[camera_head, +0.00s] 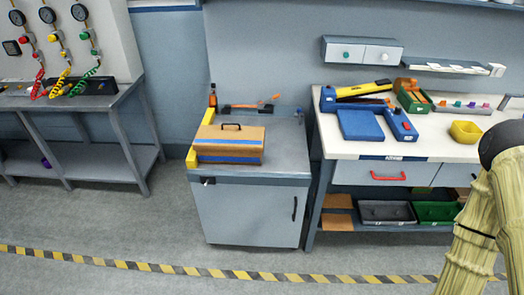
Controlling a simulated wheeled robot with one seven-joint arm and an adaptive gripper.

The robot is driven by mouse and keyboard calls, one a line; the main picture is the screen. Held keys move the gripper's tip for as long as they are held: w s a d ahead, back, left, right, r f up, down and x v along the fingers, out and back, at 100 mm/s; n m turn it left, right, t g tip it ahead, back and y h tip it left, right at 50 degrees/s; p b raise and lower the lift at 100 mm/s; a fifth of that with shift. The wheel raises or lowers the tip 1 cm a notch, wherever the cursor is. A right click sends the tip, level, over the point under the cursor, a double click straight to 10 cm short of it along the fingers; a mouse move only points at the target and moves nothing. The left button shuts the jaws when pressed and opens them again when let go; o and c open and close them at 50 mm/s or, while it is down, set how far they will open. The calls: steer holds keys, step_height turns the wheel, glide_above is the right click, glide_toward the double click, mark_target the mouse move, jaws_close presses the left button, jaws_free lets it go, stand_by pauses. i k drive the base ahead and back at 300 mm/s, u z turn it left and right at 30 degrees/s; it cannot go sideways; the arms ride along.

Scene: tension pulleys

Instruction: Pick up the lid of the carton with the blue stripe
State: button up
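The brown carton (228,151) stands on top of the grey cabinet in the middle of the view. A blue stripe runs along its lower front. The carton's lid (215,134) lies on it as a flat brown top, with a dark handle (231,125) on its upper face. Part of my arm shows at the right edge, well apart from the carton. My gripper is not in view.
The grey cabinet (248,213) has free top space right of the carton. A yellow bar (202,138) lies along its left edge; a small bottle (213,95) and an orange-and-black tool (252,105) are behind. A cluttered workbench (440,140) stands right.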

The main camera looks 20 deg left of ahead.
mark_target(234, 138)
steer(key=z, duration=0.25)
steer(key=k, duration=0.45)
steer(key=u, duration=1.05)
steer(key=i, duration=0.8)
steer(key=u, duration=0.75)
